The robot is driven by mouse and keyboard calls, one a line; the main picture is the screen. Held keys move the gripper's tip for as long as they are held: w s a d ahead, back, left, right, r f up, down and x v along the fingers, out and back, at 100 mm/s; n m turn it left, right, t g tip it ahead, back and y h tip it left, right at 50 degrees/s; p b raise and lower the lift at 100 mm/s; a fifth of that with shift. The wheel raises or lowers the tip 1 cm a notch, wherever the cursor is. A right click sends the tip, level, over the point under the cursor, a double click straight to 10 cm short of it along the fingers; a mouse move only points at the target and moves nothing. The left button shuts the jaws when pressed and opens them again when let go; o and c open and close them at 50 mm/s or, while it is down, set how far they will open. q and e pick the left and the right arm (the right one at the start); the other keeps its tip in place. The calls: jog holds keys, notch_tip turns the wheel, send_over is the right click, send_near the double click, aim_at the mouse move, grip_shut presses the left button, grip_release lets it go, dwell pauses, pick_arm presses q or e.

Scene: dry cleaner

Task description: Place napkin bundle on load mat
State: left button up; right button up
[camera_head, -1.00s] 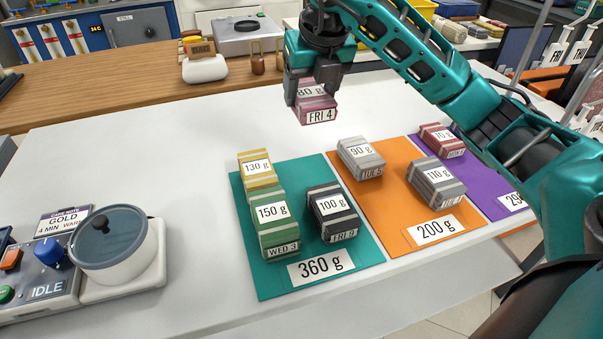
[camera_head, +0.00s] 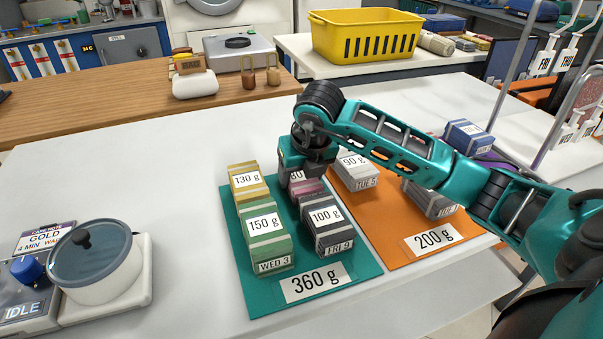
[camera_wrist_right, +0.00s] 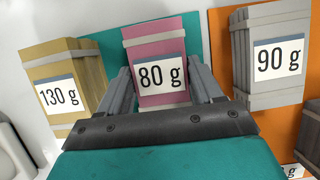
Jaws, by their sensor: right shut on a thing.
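A pink 80 g napkin bundle (camera_wrist_right: 161,82) is between the fingers of my right gripper (camera_wrist_right: 163,95) in the right wrist view. In the head view my right gripper (camera_head: 304,172) is over the back right of the teal 360 g mat (camera_head: 262,298), shut on the pink bundle (camera_head: 308,187), which is mostly hidden there. The mat also holds a yellow 130 g bundle (camera_head: 247,183), a green 150 g bundle (camera_head: 268,247) and a dark 100 g bundle (camera_head: 326,232). The pink bundle is just behind the dark one; I cannot tell whether it touches the mat. My left gripper is out of view.
The orange 200 g mat (camera_head: 400,256) is to the right, with a grey 90 g bundle (camera_head: 357,175) and another grey bundle (camera_head: 432,203). A lidded pot (camera_head: 95,270) stands at left. A yellow basket (camera_head: 374,38) is on the back table.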

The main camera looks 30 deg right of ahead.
jog(key=shift+r, duration=0.1)
jog(key=o, duration=1.1)
jog(key=shift+r, duration=0.15)
jog(key=p+v, duration=0.2)
jog(key=v, duration=0.9)
jog(key=shift+s+r, duration=0.3)
